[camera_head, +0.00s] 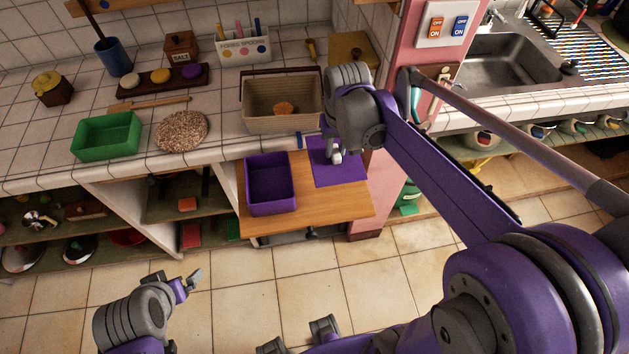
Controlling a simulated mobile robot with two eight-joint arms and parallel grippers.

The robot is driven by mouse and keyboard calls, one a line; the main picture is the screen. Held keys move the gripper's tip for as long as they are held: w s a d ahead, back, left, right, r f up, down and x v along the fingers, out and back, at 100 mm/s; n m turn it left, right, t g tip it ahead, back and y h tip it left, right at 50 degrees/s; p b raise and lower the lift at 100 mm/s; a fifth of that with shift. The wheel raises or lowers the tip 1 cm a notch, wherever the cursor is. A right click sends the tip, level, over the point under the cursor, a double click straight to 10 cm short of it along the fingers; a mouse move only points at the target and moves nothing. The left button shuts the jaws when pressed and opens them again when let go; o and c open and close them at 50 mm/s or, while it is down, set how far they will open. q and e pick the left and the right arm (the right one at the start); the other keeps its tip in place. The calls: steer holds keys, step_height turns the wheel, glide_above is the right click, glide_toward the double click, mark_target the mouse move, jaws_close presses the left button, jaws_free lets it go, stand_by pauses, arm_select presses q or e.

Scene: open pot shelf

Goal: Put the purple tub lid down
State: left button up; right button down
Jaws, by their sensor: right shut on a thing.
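The purple tub lid (350,174) is a flat purple square at the right part of a wooden board (310,217), to the right of the open purple tub (270,186). My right gripper (335,156) is shut on the lid near its upper middle, and the wrist hides part of the lid's far edge. I cannot tell whether the lid touches the board or is held just above it. My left gripper (190,283) is low at the left, over the floor, away from the tub and lid; its finger gap is unclear.
A woven basket (283,120) stands on the counter behind the board. A green tub (106,137) and a round speckled mat (181,131) are farther left. A pink post (398,120) rises right of the board. The board's front strip is bare.

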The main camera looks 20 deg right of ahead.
step_height(320, 180, down, 10)
steer(key=shift+r+b, duration=0.1)
steer(key=shift+b, duration=0.3)
steer(key=shift+f, duration=0.2)
steer(key=c, duration=0.7)
jaws_free()
steer(key=shift+r, duration=0.1)
